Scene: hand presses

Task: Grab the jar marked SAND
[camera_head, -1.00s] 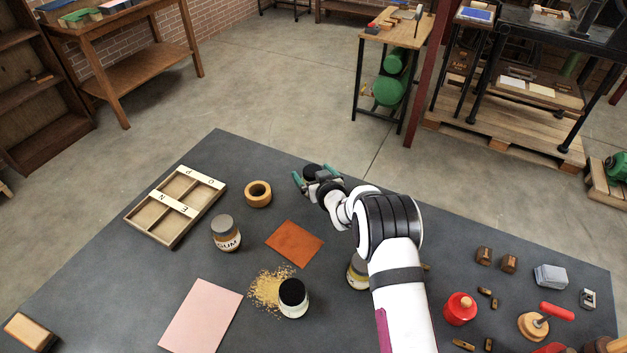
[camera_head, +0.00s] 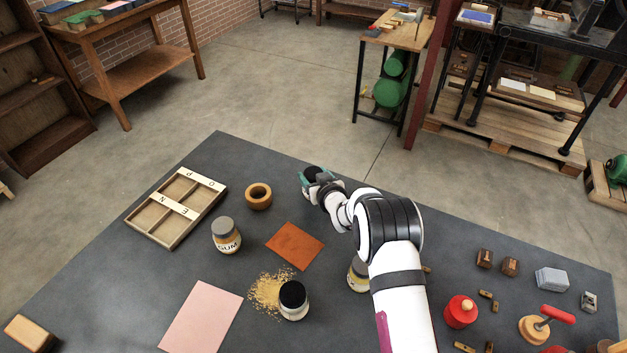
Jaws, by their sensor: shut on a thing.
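My gripper (camera_head: 314,176) is at the far edge of the dark table, right of the wooden ring. Its green-tipped fingers are shut on a dark-lidded jar (camera_head: 313,171). The fingers hide most of that jar, and no label on it can be read. I cannot tell whether it touches the table. Another black-lidded jar (camera_head: 293,299) stands beside spilled yellow grains, its label not readable. A jar marked GUM (camera_head: 227,235) with a grey lid stands to the left. A further jar (camera_head: 357,274) is partly hidden behind my arm.
A wooden compartment tray (camera_head: 148,213), a wooden ring (camera_head: 258,196), a brown sheet (camera_head: 294,245) and a pink sheet (camera_head: 202,318) lie on the left half. A red pot (camera_head: 461,311) and small blocks are at right. The back right strip is mostly clear.

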